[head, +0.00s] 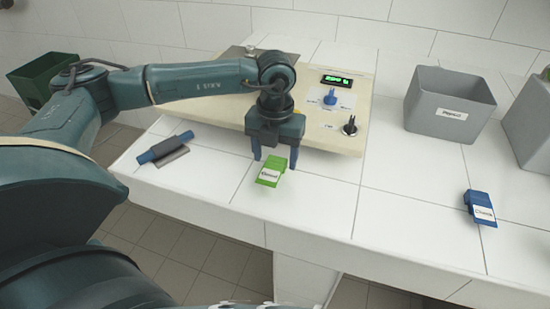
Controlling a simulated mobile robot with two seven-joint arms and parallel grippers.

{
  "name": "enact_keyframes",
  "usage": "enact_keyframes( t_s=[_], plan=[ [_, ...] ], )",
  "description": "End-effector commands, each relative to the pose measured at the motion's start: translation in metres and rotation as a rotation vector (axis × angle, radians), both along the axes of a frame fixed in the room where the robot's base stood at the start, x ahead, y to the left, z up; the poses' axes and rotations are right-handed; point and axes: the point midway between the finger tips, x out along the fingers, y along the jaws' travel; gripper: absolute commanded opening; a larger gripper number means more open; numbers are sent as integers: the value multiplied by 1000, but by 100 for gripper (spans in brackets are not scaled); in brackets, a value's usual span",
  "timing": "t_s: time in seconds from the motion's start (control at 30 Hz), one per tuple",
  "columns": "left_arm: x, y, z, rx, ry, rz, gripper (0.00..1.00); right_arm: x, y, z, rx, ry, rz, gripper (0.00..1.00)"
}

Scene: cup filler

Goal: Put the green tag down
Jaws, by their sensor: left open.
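The green tag (271,172) with a white label lies on the white tiled counter (330,205), near its front edge. My left gripper (275,158) points down just behind and above the tag. Its two fingers are spread apart, one on each side of the tag's upper end, and nothing is clamped between them. I cannot tell whether a finger touches the tag. My right gripper is not in view.
A blue tag (480,207) lies at the right. A blue-handled scraper (165,150) lies at the left. Behind stands a beige panel (215,108) with a green display (337,80) and knobs. A grey bin (450,104) stands at the back right. The counter's middle is clear.

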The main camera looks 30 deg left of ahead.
Motion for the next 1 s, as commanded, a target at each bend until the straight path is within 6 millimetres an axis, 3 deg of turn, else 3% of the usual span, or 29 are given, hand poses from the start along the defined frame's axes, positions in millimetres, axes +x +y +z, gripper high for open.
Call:
enact_keyframes(
  t_s=[0.3, 0.5, 1.0],
  plan=[
    [1, 0, 70, -2, -5, 0, 63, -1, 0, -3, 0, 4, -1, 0],
    [0, -1, 97, -1, -2, 0, 63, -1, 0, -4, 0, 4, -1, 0],
    [0, 0, 104, -1, 0, 0, 63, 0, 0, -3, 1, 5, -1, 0]
  ],
)
